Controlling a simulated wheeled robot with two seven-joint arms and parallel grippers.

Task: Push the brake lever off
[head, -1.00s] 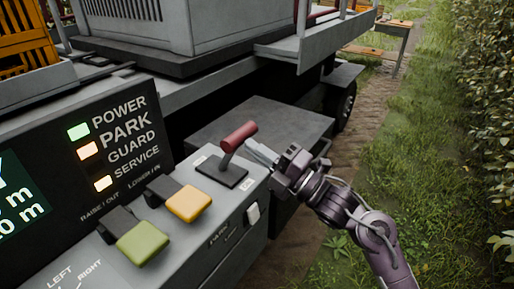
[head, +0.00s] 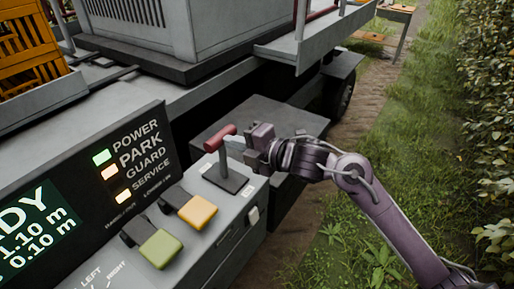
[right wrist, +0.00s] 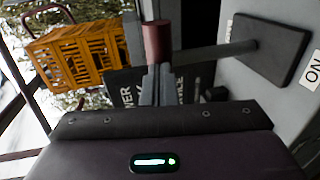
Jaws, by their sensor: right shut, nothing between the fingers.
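The brake lever (head: 220,138) has a dark red cross handle on a grey stem. It rises from a dark base plate (head: 229,178) on the grey control console and stands near upright, leaning slightly left. My right gripper (head: 236,143) is shut and empty, its fingertips at the right side of the lever, by the handle. In the right wrist view the red handle (right wrist: 157,42) is just beyond the fingertips (right wrist: 154,88). The stem runs right to the base plate (right wrist: 270,48), beside an ON label (right wrist: 313,70). Exact contact is hard to tell. My left gripper is not in view.
A yellow paddle (head: 197,211) and a green paddle (head: 160,249) sit on the console nearer me. Yellow crates (head: 22,45) stand at left. Grass (head: 400,160) lies open at right.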

